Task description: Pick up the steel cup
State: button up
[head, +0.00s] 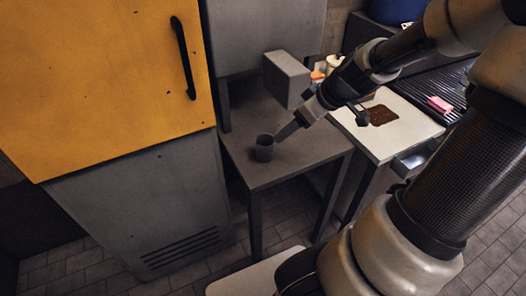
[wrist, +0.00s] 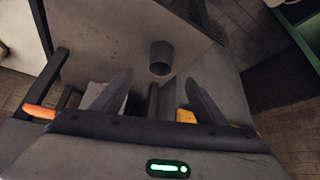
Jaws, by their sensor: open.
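The steel cup (head: 265,148) is a small dark grey cup standing upright near the front edge of the dark grey table (head: 295,160). It also shows in the wrist view (wrist: 161,58), ahead of my gripper and between the lines of its two fingers. My gripper (head: 284,132) is just to the right of the cup in the head view. In the wrist view the two fingers of my gripper (wrist: 158,82) are spread apart with nothing between them. The fingers look apart from the cup, though the exact distance is hard to tell.
A grey box (head: 286,79) stands behind on the table. A yellow cabinet (head: 100,80) with a black handle is at the left. An orange-topped container (head: 317,76) stands near the box.

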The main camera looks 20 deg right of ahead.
jog(key=b, duration=0.4)
send_near(268, 144)
jog(key=a+f, duration=0.1)
jog(key=a, duration=0.1)
jog(key=shift+s+a+b+x, duration=0.15)
jog(key=shift+b+x, duration=0.5)
jog(key=shift+x, duration=0.65)
jog(key=shift+s+a+b+x, duration=0.1)
jog(key=shift+b+x, duration=0.5)
jog(key=shift+x, duration=0.7)
jog(key=c, duration=1.2)
jog(key=shift+r, duration=0.15)
